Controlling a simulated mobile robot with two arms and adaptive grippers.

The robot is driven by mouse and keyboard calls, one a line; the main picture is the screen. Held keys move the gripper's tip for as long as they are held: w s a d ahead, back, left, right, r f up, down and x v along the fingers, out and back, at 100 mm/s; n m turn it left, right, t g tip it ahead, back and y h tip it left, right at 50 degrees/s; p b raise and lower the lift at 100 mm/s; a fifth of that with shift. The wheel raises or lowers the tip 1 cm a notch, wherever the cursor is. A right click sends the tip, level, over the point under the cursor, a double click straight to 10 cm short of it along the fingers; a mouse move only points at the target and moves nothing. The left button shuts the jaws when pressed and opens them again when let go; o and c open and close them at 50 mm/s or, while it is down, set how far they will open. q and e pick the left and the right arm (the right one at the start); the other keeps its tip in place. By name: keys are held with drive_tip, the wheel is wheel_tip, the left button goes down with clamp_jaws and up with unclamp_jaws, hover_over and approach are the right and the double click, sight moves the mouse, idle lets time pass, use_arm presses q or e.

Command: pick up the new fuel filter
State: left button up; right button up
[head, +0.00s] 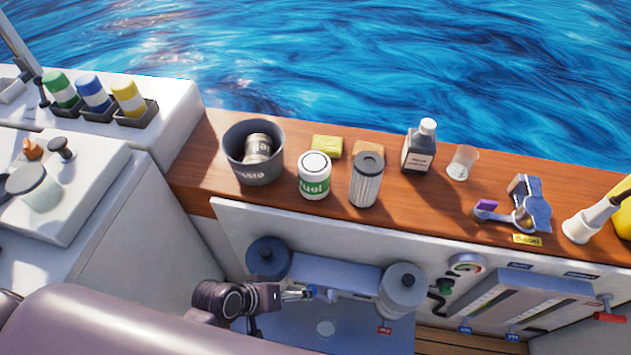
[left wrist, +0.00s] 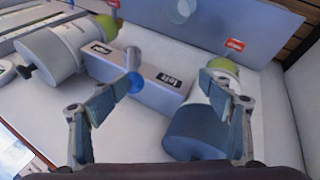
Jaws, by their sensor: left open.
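A white canister with a green "fuel" label (head: 314,177), which looks like the new fuel filter, stands upright on the wooden ledge (head: 225,208). A pleated grey cylinder (head: 364,182) stands just to its right. My left gripper (head: 312,294) is well below the ledge, in front of the engine hatch, apart from the canister. In the left wrist view its two fingers (left wrist: 170,84) are spread with nothing held between them. That view shows a mounted dark blue canister (left wrist: 197,135) and a grey one (left wrist: 50,55) beside a white labelled block (left wrist: 150,82). My right gripper is not in view.
A dark waste bin (head: 238,172) holding a used can (head: 257,148) stands left of the canister. Sponges (head: 326,147), a bottle (head: 419,147), a cup (head: 462,163) and a strap wrench (head: 520,205) occupy the ledge. Water lies beyond its far edge.

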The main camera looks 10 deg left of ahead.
sight(303, 186)
use_arm(q)
drive_tip(key=w+d+r+n+h, duration=0.1)
drive_tip(key=w+d+r+n, duration=0.1)
drive_tip(key=w+d+r+n+t+h, duration=0.1)
drive_tip(key=w+r+n, duration=0.1)
drive_tip(key=shift+d+n+t+h+b, duration=0.3)
drive_tip(key=shift+d+b, duration=0.05)
drive_tip(key=w+a+r+n+t, duration=0.2)
drive_tip(key=w+r+n+t, duration=0.1)
drive_tip(key=n, duration=0.4)
drive_tip(key=w+a+r+n+t+b, duration=0.1)
drive_tip(key=w+a+r+n+t, duration=0.1)
drive_tip(key=w+r+n, duration=0.3)
drive_tip(key=w+a+r+n+t+h+b, duration=0.1)
drive_tip(key=w+a+r+n+t, duration=0.1)
drive_tip(key=w+r+n+t, duration=0.2)
drive_tip(key=shift+w+a+r+n+t, duration=0.15)
drive_tip(key=shift+r+n, duration=0.4)
drive_tip(key=shift+n, duration=0.55)
drive_tip(key=shift+w+r+n+t, duration=0.1)
drive_tip(key=shift+r+n, duration=0.45)
drive_tip(key=shift+n, duration=0.55)
drive_tip(key=shift+w+a+r+n+t, duration=0.15)
drive_tip(key=shift+r+n, duration=0.4)
drive_tip(key=shift+n, duration=0.55)
drive_tip(key=shift+x, duration=1.15)
drive_tip(key=shift+p+x, duration=0.3)
drive_tip(key=shift+x, duration=2.45)
drive_tip(key=shift+d, duration=0.15)
drive_tip(key=shift+s, duration=0.1)
